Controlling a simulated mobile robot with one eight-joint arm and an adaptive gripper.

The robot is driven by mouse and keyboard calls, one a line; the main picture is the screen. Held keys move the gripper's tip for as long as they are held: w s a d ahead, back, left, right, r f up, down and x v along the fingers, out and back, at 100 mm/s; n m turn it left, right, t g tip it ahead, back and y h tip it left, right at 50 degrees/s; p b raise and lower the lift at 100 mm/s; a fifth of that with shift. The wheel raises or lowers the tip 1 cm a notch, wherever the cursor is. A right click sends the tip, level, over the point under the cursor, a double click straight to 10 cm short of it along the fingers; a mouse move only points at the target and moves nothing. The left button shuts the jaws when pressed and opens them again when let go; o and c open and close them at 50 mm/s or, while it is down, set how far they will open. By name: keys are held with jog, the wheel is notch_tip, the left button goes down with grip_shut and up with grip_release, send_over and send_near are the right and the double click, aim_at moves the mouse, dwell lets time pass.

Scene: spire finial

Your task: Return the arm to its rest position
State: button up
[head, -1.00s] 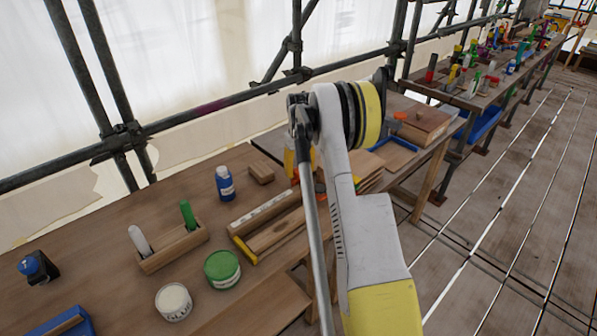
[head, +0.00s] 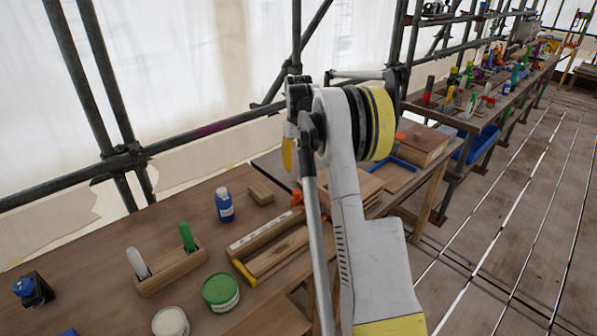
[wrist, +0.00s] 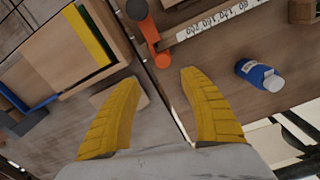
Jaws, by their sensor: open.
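My arm rises from the lower middle of the head view, a white upper link (head: 343,190) ending in a black and yellow joint. My gripper shows in the wrist view (wrist: 158,82), its two yellow fingers spread apart with nothing between them. It hangs above the workbench, over a gap between two tabletops. In the head view a yellow part (head: 288,153) of the gripper shows just left of the joint; most of it is hidden behind the arm.
The workbench (head: 110,235) holds a blue bottle (head: 224,205), a green tin (head: 221,293), a white tin (head: 170,323) and a wooden holder (head: 170,272) with a green and a white item. Scaffold poles (head: 70,175) stand behind. The plank floor (head: 500,240) at right is clear.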

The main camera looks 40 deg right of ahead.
dwell(0.5)
jog(key=s+a+r+t, duration=0.1)
jog(key=s+a+r, duration=0.25)
jog(key=a, duration=0.45)
jog(key=s+a+r+n+t+h, duration=0.1)
jog(key=s+a+r, duration=0.2)
jog(key=a+r, duration=0.3)
jog(key=s+a+r+t, duration=0.1)
jog(key=s+a+r, duration=0.25)
jog(key=a, duration=0.55)
jog(key=s+a+f+t, duration=0.2)
jog(key=s+a, duration=0.4)
jog(key=s, duration=0.3)
jog(key=s+a+f+n+t+y+b, duration=0.1)
jog(key=s+a+f+t, duration=0.1)
jog(key=s+a+f, duration=0.2)
jog(key=s+a, duration=0.3)
jog(key=s, duration=0.1)
jog(key=shift+s+a+f+n, duration=0.3)
jog(key=shift+s, duration=0.05)
